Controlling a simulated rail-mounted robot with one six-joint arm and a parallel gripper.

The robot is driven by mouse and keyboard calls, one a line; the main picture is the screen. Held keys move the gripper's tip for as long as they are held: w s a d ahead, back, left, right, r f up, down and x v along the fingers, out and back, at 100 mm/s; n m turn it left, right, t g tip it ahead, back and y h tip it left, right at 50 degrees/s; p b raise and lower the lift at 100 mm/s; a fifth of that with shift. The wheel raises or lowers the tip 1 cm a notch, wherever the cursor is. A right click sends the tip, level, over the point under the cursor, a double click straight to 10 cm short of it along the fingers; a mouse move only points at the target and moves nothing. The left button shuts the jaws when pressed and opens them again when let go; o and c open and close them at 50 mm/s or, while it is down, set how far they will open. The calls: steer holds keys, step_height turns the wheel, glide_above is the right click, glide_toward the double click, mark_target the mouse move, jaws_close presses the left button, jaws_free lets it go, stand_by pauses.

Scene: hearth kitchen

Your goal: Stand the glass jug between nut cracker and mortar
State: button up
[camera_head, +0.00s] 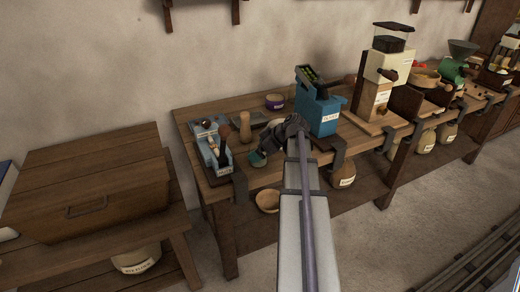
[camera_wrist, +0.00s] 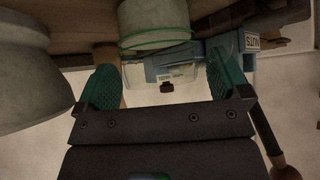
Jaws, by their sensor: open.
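A large grey rounded vessel (camera_wrist: 22,65), perhaps the mortar, is at the left. A wooden pestle-shaped thing (camera_head: 245,127) stands on the bench.
A wooden chest (camera_head: 92,195) is at far left. A bowl (camera_head: 267,201) is on the lower shelf.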

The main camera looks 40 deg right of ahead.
steer(key=p+v, duration=0.8)
steer(key=v, duration=0.4)
steer(key=s+a+f+m+g+h+p, duration=0.1)
steer(key=a+g, duration=0.3)
steer(key=a, duration=1.5)
steer(key=s+a+f+m+g+h+p, duration=0.1)
steer(key=a+m+g+h, duration=0.2)
steer(key=a, duration=1.6)
steer(key=shift+s+f+m+g, duration=0.25)
steer(key=shift+m+g, duration=0.25)
steer(key=shift+m, duration=0.1)
